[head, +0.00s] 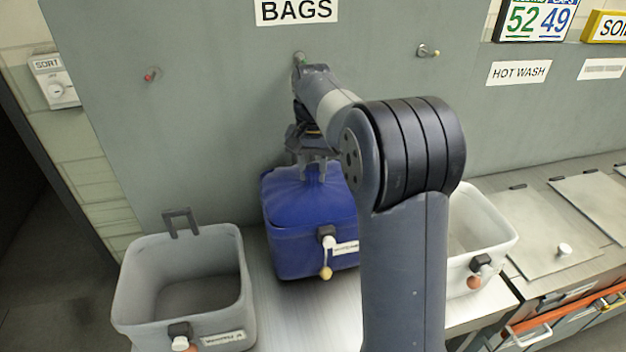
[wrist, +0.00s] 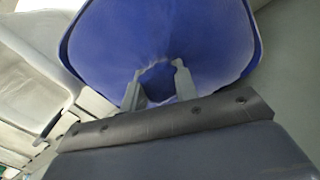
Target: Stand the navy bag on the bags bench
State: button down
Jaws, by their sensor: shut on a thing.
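The navy bag (head: 308,224) is a blue, boxy bag with a pinched top, a white tag and a yellow toggle on its front. In the head view it is upright at the bags bench (head: 290,312), between two tubs. Whether its base touches the bench I cannot tell. My gripper (head: 313,172) comes from above and is shut on the bag's gathered top. In the wrist view both fingers (wrist: 160,88) pinch the blue cloth (wrist: 165,35). My arm hides the bag's right edge in the head view.
A grey open tub (head: 128,295) stands left of the bag, and a white tub (head: 492,242) stands right, partly behind my arm. The BAGS sign (head: 297,10) is on the wall behind, with pegs (head: 427,50) below it. Lidded counters (head: 535,225) lie farther right.

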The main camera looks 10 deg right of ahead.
jog(key=shift+f, duration=1.15)
jog(key=c, duration=1.1)
grip_release()
jog(key=shift+f, duration=0.15)
notch_tip(320, 180, up, 12)
